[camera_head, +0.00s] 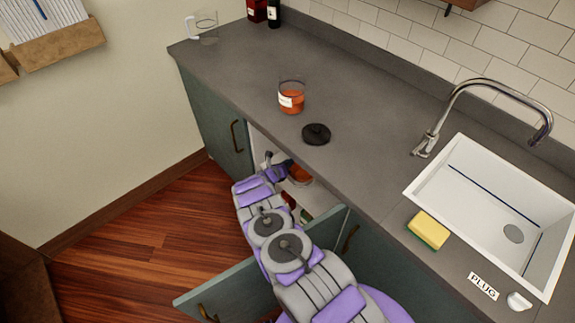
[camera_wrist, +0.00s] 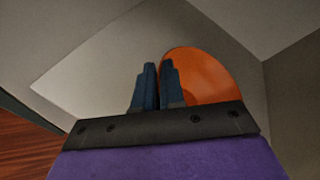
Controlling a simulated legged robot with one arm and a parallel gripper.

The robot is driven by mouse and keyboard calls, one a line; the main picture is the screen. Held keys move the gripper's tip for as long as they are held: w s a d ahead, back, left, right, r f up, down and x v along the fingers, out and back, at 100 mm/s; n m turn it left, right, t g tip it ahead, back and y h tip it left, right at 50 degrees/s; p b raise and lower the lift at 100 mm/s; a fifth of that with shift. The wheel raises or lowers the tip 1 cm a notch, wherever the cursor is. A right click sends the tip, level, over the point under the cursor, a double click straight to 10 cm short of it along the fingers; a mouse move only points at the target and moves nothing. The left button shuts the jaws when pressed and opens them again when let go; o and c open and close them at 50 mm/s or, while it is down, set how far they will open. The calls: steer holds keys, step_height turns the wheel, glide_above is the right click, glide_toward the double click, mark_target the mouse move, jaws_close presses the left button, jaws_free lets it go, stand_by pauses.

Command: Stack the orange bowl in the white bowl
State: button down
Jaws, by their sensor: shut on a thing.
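The orange bowl (camera_wrist: 205,72) shows in the wrist view just right of my fingers. My gripper (camera_wrist: 158,85) has its two dark fingers close together at the bowl's near left edge, shut on it. In the head view my gripper (camera_head: 282,170) reaches into the open cabinet under the counter, with part of the orange bowl (camera_head: 300,173) showing at its tip. The counter edge and my arm hide much of the cabinet's inside. I cannot make out the white bowl for certain in either view.
An open green cabinet door (camera_head: 235,291) stands beside my arm. The grey counter (camera_head: 365,180) overhangs the cabinet and bears a glass jar (camera_head: 291,97), a black lid (camera_head: 316,133) and a sponge (camera_head: 429,230). A white sink (camera_head: 470,190) is at right. The wooden floor (camera_head: 140,240) at left is clear.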

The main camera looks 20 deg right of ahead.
steer(key=shift+a+f, duration=0.2)
steer(key=shift+f, duration=0.4)
steer(key=c, duration=1.4)
jaws_free()
steer(key=shift+d, duration=0.1)
steer(key=shift+o, duration=0.9)
steer(key=shift+a, duration=0.25)
steer(key=shift+r, duration=0.1)
steer(key=r+p+v, duration=0.1)
steer(key=p+v, duration=0.2)
steer(key=v, duration=0.9)
steer(key=shift+p, duration=0.4)
